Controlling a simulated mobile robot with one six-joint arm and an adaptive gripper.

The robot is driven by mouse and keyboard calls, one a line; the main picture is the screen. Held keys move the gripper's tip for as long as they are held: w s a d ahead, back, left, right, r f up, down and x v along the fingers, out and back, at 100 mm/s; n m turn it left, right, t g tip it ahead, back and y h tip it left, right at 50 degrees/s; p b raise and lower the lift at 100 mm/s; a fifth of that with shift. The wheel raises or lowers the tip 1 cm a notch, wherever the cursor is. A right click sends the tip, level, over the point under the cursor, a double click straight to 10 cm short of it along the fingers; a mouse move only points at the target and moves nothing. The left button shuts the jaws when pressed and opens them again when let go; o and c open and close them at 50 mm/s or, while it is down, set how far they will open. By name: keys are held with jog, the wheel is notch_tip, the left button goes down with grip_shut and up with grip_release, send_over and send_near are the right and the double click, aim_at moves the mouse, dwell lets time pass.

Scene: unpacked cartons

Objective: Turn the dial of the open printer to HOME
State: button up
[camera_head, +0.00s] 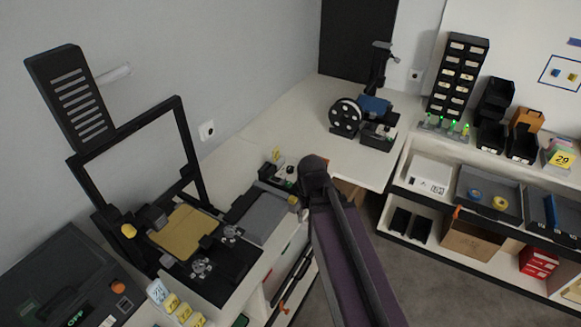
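An open-frame printer (188,140) stands on the left bench, with a black upright frame, a yellow bed (184,232) and a dark base. A small yellow knob (128,230) is on the left side of its frame. I cannot make out a dial marked HOME. A dark boxy machine (60,275) at the lower left has an orange knob (118,287) and a green display reading OFF. My arm rises from the bottom middle to a dark rounded joint right of the printer. My gripper does not show, so its state and distance from the printer cannot be seen.
Yellow-labelled small items (178,306) stand in front of the printer. A grey tray (262,216) lies right of it. A smaller machine with a black spool (346,117) is on the back bench. Shelves with bins (488,195) fill the right. The bench between is mostly clear.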

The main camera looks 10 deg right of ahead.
aim_at(290, 167)
jog(key=w+r+n+p, duration=0.4)
jog(key=w+n, duration=0.2)
jog(key=w, duration=0.8)
jog(key=w+r+n+p, duration=0.4)
jog(key=w+n, duration=0.2)
jog(key=w, duration=0.8)
jog(key=shift+w+r, duration=0.15)
jog(key=shift+r, duration=0.1)
jog(key=shift+f, duration=0.1)
notch_tip(290, 167, down, 14)
jog(key=b, duration=1.3)
jog(key=shift+r, duration=0.2)
grip_shut()
